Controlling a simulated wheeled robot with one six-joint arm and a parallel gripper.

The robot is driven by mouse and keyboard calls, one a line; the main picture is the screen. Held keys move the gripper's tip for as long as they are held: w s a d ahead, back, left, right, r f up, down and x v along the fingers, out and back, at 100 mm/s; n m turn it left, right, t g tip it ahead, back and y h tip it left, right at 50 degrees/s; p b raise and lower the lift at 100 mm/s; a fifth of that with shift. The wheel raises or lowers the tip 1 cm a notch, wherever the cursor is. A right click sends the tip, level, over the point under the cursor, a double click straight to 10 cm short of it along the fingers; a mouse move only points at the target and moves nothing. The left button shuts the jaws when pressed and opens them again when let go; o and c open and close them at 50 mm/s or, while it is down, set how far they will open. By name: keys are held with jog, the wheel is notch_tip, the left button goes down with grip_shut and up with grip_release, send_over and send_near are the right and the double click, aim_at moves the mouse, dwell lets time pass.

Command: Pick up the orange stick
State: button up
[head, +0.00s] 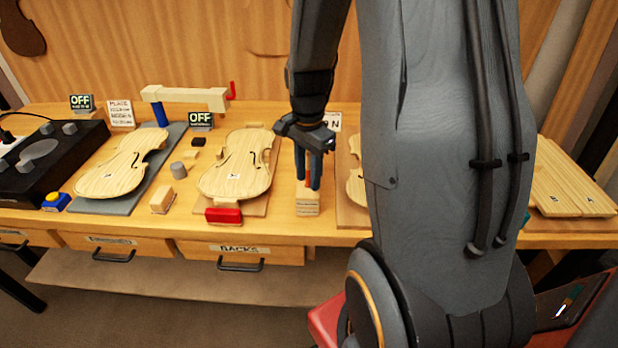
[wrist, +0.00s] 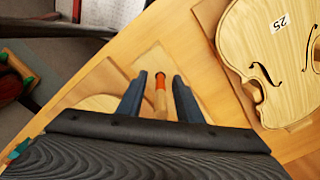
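The orange stick (wrist: 160,98) stands between the two blue fingers of my gripper (wrist: 160,75) in the wrist view. It has a dark end, an orange band and a wood-coloured part. A gap shows on each side of it, so my gripper is open around it and not touching it. In the head view my gripper (head: 308,182) points down over a small wooden block (head: 307,204) near the bench's front edge. Only a sliver of orange (head: 307,166) shows between the fingers there. Whether the stick rests in the block is hard to tell.
A violin plate (head: 237,170) on a board lies left of my gripper, with a red block (head: 223,215) at its front. Another plate (head: 355,186) lies close on the right, partly hidden by my arm.

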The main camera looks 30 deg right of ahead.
grip_shut()
